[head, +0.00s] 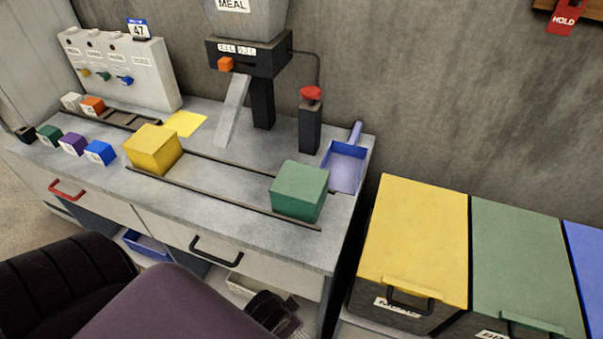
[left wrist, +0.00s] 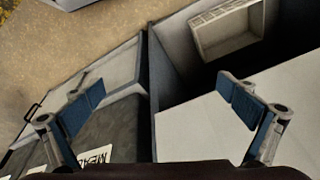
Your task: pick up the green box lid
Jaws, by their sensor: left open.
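A large green lid (head: 522,255) covers the middle of the dark bins at the right in the head view, between a yellow and a blue lid. A smaller green box (head: 299,190) sits on the counter rails; I cannot tell if its top is a separate lid. My left arm comes in low at the left, its dark end (head: 272,312) in front of the counter, well left of the green lid. In the left wrist view my left gripper (left wrist: 166,98) is open and empty, fingers wide apart. My right gripper is not in view.
The yellow lid (head: 418,240) and blue lid (head: 585,255) flank the green one. A yellow box (head: 152,149) and a blue tray (head: 347,168) are on the counter (head: 225,178). Drawers with handles line its front. The left wrist view shows a pale tray (left wrist: 225,32) in a dark space.

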